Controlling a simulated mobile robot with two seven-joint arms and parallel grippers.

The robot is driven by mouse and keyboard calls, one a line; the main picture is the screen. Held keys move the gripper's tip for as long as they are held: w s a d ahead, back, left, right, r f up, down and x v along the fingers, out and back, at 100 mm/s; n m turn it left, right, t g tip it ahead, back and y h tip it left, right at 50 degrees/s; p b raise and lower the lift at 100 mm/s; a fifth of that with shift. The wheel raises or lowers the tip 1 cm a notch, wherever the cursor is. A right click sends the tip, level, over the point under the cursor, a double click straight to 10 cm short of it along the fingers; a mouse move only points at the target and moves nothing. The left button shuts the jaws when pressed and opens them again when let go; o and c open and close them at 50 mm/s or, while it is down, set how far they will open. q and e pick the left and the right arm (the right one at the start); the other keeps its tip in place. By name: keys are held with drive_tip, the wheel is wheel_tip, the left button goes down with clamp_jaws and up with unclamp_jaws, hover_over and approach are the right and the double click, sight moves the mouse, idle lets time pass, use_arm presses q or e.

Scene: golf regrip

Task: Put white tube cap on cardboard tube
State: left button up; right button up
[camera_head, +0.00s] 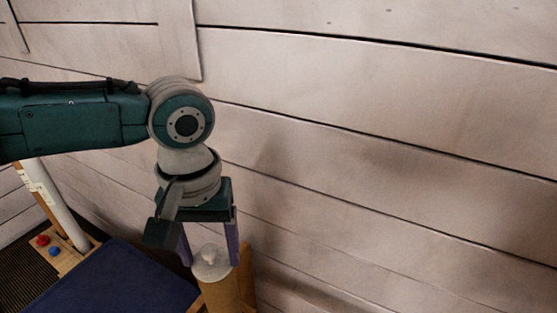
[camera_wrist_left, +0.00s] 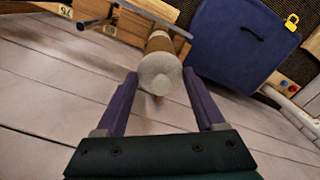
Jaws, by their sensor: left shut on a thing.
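The white tube cap (camera_head: 211,264) is at the top end of the upright cardboard tube (camera_head: 222,295), in the lower middle of the head view. In the wrist view the round cap (camera_wrist_left: 160,73) covers most of the tube's end, and a brown part of the tube (camera_wrist_left: 159,42) shows behind it. I cannot tell whether the cap is fully seated. My left gripper (camera_head: 210,258) points down with its purple fingers on either side of the cap, shut on it. The gripper (camera_wrist_left: 161,76) also shows in the wrist view. My right gripper is not in view.
A dark blue panel (camera_head: 112,283) lies left of the tube. Farther left are a wooden block with red and blue buttons (camera_head: 54,247) and a leaning white tube (camera_head: 62,212). A pale plank wall (camera_head: 400,150) stands close behind the tube.

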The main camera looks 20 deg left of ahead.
use_arm(q)
drive_tip(key=shift+f, duration=0.3)
drive_tip(key=o, duration=1)
drive_tip(key=shift+c, duration=0.2)
drive_tip(key=shift+r, duration=0.1)
wheel_tip(320, 180, up, 10)
drive_tip(key=p, duration=0.3)
